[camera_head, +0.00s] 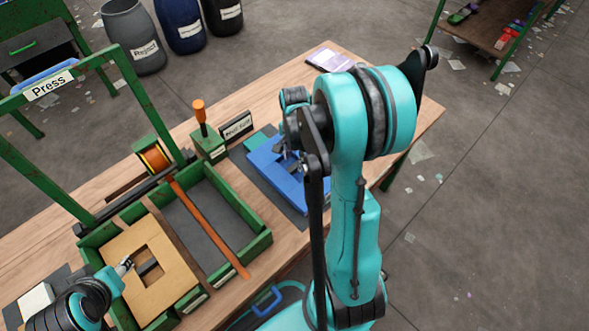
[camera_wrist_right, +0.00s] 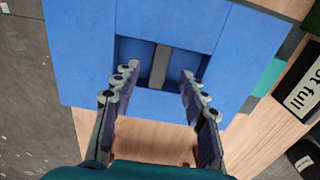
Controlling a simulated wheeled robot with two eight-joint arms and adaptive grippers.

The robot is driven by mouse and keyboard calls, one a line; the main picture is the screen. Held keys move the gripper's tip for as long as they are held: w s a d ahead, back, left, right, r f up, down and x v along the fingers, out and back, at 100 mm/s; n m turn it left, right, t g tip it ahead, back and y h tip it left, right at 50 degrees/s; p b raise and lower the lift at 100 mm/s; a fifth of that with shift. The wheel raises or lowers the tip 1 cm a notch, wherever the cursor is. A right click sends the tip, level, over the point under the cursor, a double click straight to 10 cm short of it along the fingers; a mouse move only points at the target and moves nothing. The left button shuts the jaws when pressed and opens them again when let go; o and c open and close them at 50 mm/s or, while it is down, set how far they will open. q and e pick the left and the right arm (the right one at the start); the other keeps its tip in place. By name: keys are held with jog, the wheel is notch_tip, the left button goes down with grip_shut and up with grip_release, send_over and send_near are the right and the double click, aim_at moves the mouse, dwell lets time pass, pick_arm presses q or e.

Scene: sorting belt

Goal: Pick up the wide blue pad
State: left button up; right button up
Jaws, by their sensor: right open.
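The wide blue pad (camera_head: 262,160) lies on a dark mat on the workbench, partly hidden by my right arm in the head view. In the right wrist view the blue pad (camera_wrist_right: 75,45) fills the upper part. It has a square recess with a grey bar (camera_wrist_right: 160,66) across it. My right gripper (camera_wrist_right: 158,80) is open, its fingers on either side of the bar, apart from it. In the head view the right gripper (camera_head: 287,158) is over the pad's middle. My left gripper (camera_head: 126,265) is at a tan pad (camera_head: 122,250) with a square hole; its jaws are too small to judge.
A green tray (camera_head: 262,240) with an empty dark compartment is left of the blue pad. An orange-handled lever (camera_head: 200,118) and a label sign (camera_head: 236,127) stand behind it. A green press frame (camera_head: 125,75) rises at left. A lilac item (camera_head: 328,60) lies at the far edge.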

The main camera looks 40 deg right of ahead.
aim_at(294, 166)
notch_tip(294, 166, down, 3)
jog(key=shift+f+b, duration=0.15)
jog(key=shift+b, duration=0.4)
grip_shut()
jog(key=shift+r+p, duration=0.35)
jog(key=shift+r, duration=0.2)
jog(key=r, duration=0.1)
jog(key=r+p, duration=0.2)
jog(key=r, duration=0.1)
jog(key=shift+s, duration=0.25)
jog(key=s+r+p, duration=0.1)
jog(key=s+r, duration=0.2)
jog(key=s, duration=0.2)
jog(key=s+d+r+p, duration=0.1)
jog(key=s+r+p, duration=0.1)
jog(key=s, duration=0.4)
jog(key=shift+d+r, duration=0.15)
jog(key=shift+r, duration=0.4)
